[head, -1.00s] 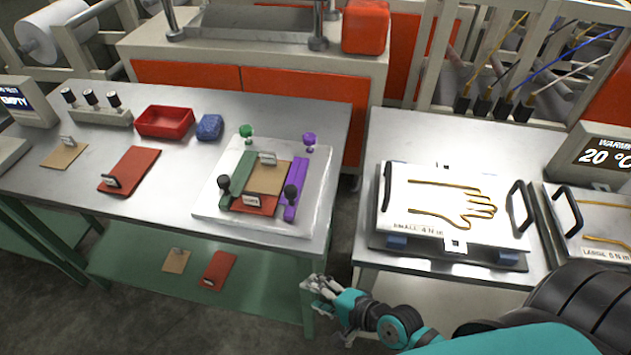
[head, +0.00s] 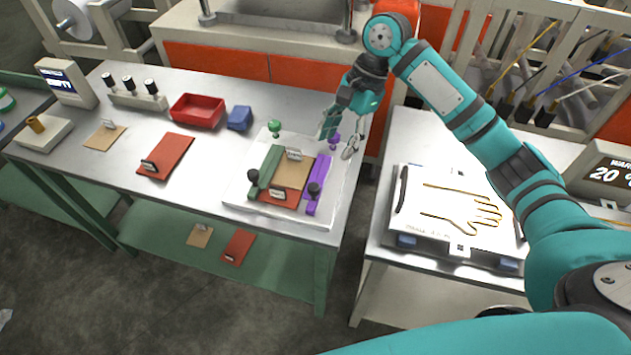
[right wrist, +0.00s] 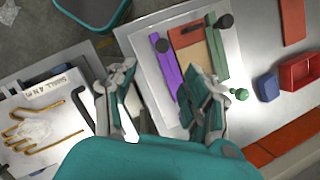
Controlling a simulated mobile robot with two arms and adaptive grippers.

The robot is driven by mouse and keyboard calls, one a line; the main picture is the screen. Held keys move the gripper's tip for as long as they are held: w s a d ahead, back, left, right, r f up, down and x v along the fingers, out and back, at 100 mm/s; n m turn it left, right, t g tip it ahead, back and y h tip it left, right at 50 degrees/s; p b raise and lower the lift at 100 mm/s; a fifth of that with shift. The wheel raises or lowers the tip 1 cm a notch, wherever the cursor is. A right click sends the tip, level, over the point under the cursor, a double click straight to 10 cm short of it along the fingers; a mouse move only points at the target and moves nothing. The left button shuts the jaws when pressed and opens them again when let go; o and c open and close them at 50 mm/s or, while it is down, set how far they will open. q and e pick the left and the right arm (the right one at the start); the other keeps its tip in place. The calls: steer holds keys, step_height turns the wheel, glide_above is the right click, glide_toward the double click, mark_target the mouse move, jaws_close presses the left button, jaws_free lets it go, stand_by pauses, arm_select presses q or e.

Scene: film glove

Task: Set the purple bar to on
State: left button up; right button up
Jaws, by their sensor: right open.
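The purple bar (head: 318,186) lies along the right side of a white plate (head: 290,219) on the left table, a dark knob (head: 314,189) near its front end. A purple knob (head: 334,139) stands on the plate behind the bar. My right gripper (head: 339,142) is open above the plate's back right corner, close to the purple knob, which it partly covers. In the right wrist view the purple bar (right wrist: 166,62) shows beyond the open fingers (right wrist: 160,92). I cannot see the purple knob clearly there. My left gripper is not in view.
A matching green bar (head: 265,170) and green knob (head: 274,126) are on the plate's left, with a tan card (head: 291,172) between the bars. A red tray (head: 197,110) and blue block (head: 239,118) stand behind left. The glove fixture (head: 425,215) is on the right table.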

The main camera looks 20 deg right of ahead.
mark_target(314, 186)
steer(key=shift+m, duration=0.8)
steer(key=p+x, duration=0.1)
steer(key=x, duration=0.5)
steer(key=p+x, duration=0.1)
steer(key=x, duration=0.6)
steer(key=shift+w+a+f+p, duration=0.2)
steer(key=shift+a+f+p, duration=0.05)
steer(key=shift+p, duration=0.05)
steer(key=shift+c, duration=0.4)
jaws_close()
steer(key=shift+r, duration=0.1)
